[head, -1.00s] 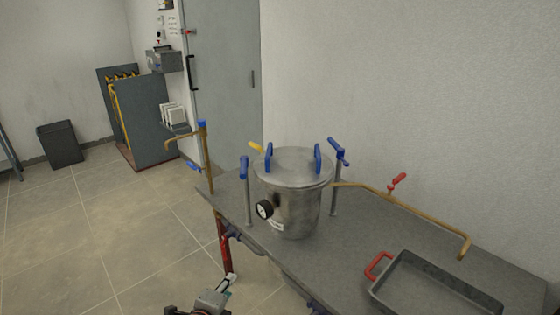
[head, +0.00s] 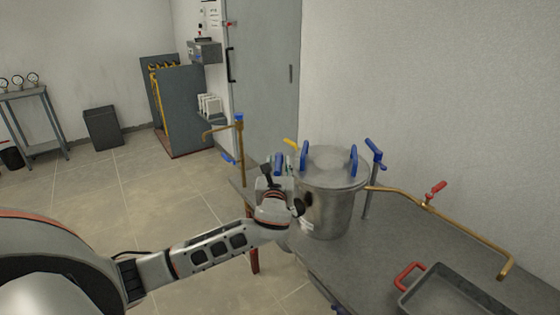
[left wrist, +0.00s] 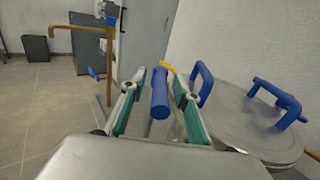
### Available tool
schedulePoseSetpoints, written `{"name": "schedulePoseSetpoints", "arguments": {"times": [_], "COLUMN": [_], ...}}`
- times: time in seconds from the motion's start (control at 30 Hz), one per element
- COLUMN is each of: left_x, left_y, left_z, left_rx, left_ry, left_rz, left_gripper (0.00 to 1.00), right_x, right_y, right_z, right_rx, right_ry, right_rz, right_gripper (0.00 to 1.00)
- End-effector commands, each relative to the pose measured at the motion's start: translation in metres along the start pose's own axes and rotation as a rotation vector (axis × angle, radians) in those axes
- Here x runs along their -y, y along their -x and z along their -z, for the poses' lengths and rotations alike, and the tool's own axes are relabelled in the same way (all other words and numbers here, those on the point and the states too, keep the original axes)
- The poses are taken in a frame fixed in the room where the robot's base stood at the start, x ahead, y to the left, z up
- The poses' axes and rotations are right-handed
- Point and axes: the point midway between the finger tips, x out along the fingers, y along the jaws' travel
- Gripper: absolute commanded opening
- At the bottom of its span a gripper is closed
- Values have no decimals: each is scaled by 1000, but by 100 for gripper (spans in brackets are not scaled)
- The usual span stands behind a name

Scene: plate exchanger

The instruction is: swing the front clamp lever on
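The steel vessel (head: 328,212) stands on the bench with its round lid (head: 330,165) on top. The blue front clamp lever (head: 279,159) is at the lid's left side, on a post. It also shows in the left wrist view (left wrist: 160,95), with its end toward the camera. My left gripper (head: 277,172) is at this lever. In the left wrist view its fingers (left wrist: 159,88) are apart, one on each side of the lever, with gaps visible. My left gripper hides the post in the head view. My right gripper is not in view.
A yellow lever (head: 291,143) is behind, and another blue lever (head: 375,152) is at the right. A brass pipe (head: 450,226) with a red valve and a tray (head: 455,300) are on the right.

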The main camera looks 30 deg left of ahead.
Motion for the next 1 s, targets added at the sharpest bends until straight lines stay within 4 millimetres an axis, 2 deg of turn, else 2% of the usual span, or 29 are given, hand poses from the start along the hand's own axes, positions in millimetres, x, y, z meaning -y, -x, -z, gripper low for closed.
{"name": "schedulePoseSetpoints", "arguments": {"times": [0.2, 0.5, 0.53, 0.63, 0.67, 1.0], "left_x": [0, 0, 0, 0, 0, 2], "left_y": [-21, -24, -23, -23, -23, -29], "left_z": [0, 1, 1, 1, 1, 1], "left_rx": [-1, -2, -2, -2, -2, -2], "left_ry": [1, 2, 2, 2, 2, 2], "left_rz": [0, 1, 1, 1, 1, 24], "left_gripper": [31, 31, 28, 2, 0, 0], "right_x": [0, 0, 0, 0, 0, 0], "right_y": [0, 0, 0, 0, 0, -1], "right_z": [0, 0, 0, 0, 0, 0], "right_rx": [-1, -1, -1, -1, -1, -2], "right_ry": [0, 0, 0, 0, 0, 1], "right_rz": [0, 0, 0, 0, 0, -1], "right_gripper": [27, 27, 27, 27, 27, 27]}}
